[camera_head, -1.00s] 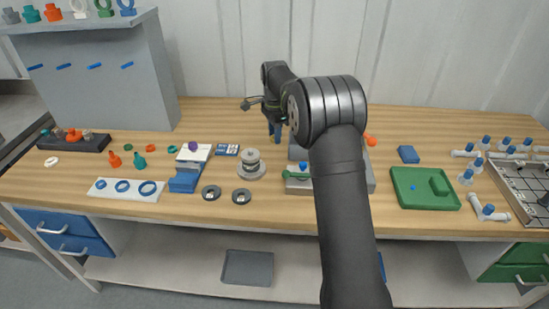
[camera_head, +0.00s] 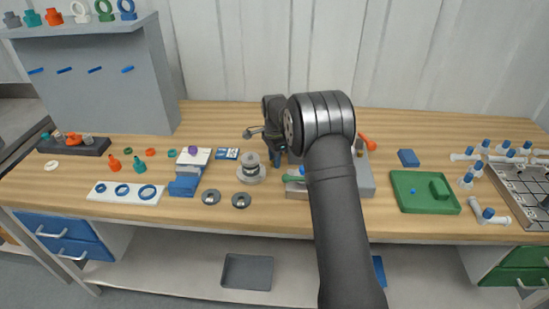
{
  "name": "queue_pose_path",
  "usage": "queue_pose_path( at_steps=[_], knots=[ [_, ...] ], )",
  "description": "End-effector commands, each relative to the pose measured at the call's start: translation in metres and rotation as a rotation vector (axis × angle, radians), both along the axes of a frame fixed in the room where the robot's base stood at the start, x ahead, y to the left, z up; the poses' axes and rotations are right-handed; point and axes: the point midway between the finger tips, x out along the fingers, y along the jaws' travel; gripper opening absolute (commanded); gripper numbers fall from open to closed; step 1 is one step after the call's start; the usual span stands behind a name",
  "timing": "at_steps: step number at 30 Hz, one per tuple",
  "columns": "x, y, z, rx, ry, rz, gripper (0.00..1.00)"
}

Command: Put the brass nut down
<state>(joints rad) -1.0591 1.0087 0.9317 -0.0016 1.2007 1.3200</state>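I cannot make out a brass nut at the fingertips. A small brass-coloured spot (camera_head: 359,146) shows just right of my arm, beside an orange-red thing; I cannot tell what it is. The round stepped metal piece (camera_head: 251,168) stands on the bench just left of my gripper.
The grey block (camera_head: 366,178) with a green handle (camera_head: 293,180) is partly behind my arm. A blue stand (camera_head: 184,186) with a white top is to the left. A green tray (camera_head: 410,205) lies right. The bench's back strip is clear.

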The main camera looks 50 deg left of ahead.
Motion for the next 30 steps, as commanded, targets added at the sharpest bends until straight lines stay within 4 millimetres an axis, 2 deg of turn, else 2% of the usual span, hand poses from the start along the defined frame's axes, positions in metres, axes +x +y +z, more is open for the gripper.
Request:
queue_pose_path(
  at_steps=[1, 3, 14, 17, 27, 30],
  knots=[
    [0.000, 0.000, 0.000, 0.000, 0.000, 0.000, 0.35],
    [0.000, 0.000, 0.000, 0.000, 0.000, 0.000, 0.49],
    [0.000, 0.000, 0.005, 0.001, 0.000, 0.000, 0.49],
    [0.000, 0.001, 0.017, 0.004, -0.002, 0.000, 0.49],
    [0.000, 0.001, 0.089, 0.004, -0.002, 0.000, 0.49],
    [0.000, 0.001, 0.104, 0.002, -0.001, 0.000, 0.49]
  ],
)
